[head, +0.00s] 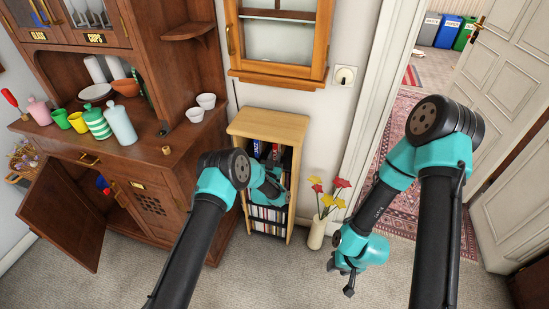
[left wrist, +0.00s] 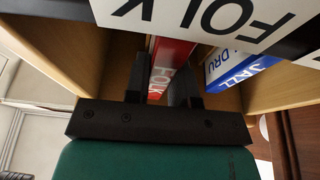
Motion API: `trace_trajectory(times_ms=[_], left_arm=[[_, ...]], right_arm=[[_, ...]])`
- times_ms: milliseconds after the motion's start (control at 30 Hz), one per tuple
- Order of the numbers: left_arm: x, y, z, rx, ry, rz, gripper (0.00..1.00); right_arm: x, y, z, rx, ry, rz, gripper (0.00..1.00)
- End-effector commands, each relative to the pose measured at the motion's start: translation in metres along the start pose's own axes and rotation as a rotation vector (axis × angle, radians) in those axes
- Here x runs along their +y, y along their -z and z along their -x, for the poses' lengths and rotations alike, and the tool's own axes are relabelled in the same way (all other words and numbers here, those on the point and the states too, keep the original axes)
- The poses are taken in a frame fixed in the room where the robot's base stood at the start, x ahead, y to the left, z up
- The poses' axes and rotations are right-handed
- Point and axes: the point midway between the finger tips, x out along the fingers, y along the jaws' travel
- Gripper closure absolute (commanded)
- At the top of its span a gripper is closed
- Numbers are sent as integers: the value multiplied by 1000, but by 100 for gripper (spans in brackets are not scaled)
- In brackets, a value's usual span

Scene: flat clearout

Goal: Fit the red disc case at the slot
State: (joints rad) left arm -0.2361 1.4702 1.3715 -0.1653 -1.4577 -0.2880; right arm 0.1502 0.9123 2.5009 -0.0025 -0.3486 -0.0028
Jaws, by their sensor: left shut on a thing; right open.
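The red disc case (left wrist: 172,58) stands between the two black fingers of my left gripper (left wrist: 160,80), which is shut on it. Part of its lettering shows in the left wrist view; its far end is hidden under a white label. In the head view my left gripper is at the small wooden shelf (head: 268,122), and its fingers and the red case are hard to make out behind my arm. A blue case (left wrist: 238,66) with white lettering stands just right of the red one, inside the wooden compartment. My right gripper (head: 346,280) is open and empty, low over the carpet.
A white vase (head: 317,232) with red and yellow flowers stands beside the shelf, close to my right arm. A dresser (head: 150,150) with crockery and an open lower door (head: 65,212) is on the left. Lower shelf rows hold several cases (head: 268,213).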

Motion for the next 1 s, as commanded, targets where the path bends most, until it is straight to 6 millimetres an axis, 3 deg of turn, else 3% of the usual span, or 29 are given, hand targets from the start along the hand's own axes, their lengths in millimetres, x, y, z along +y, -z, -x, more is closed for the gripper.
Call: trace_trajectory(times_ms=[1000], left_arm=[[0,-5,-17,2,0,0,100]], right_arm=[[0,0,0,0,0,0,57]])
